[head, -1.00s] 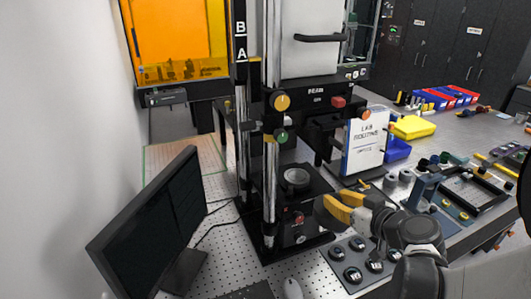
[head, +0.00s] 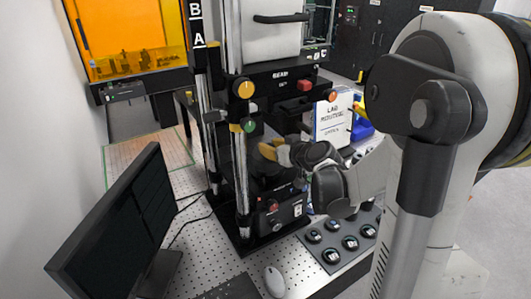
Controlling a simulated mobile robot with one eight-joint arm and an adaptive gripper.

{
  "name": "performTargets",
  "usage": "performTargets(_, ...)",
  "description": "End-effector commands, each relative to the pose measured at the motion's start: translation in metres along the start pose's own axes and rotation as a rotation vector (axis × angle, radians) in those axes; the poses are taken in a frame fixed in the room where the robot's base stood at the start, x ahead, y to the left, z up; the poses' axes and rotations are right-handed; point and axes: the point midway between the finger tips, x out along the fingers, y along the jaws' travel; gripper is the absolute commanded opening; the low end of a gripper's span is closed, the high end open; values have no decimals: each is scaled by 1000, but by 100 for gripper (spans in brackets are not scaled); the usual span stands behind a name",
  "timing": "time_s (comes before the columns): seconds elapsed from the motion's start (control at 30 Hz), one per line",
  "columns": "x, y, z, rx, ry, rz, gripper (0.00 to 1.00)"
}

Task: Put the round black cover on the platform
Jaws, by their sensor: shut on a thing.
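My gripper (head: 266,152), with yellow fingers, reaches in from the right between the upright columns of the instrument. It is shut on the round black cover (head: 259,163), which shows only as a small dark shape at the fingertips, hard to tell from the black behind it. The black platform (head: 268,187) is at the foot of the instrument, below the gripper. Its round top is mostly hidden by the gripper and cover. I cannot tell whether the cover touches it.
Shiny columns (head: 239,185) stand close left of my gripper. A red-buttoned head (head: 285,88) overhangs it. A monitor (head: 112,230), a mouse (head: 274,281) and a tray of round dark pieces (head: 338,241) stand nearby. A lab sign (head: 333,117) stands behind.

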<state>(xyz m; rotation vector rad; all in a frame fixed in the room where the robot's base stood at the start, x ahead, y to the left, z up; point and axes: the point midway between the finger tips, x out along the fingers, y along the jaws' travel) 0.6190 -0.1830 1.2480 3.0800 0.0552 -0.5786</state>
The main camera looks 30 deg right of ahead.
Motion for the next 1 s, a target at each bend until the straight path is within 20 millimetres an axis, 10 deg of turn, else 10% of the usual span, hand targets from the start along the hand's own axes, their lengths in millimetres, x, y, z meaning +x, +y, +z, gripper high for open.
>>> performTargets(0.73,27,0,32,1,1,1,0)
performTargets(0.8,26,0,30,1,0,0,44)
performTargets(1.0,26,0,30,1,0,0,45)
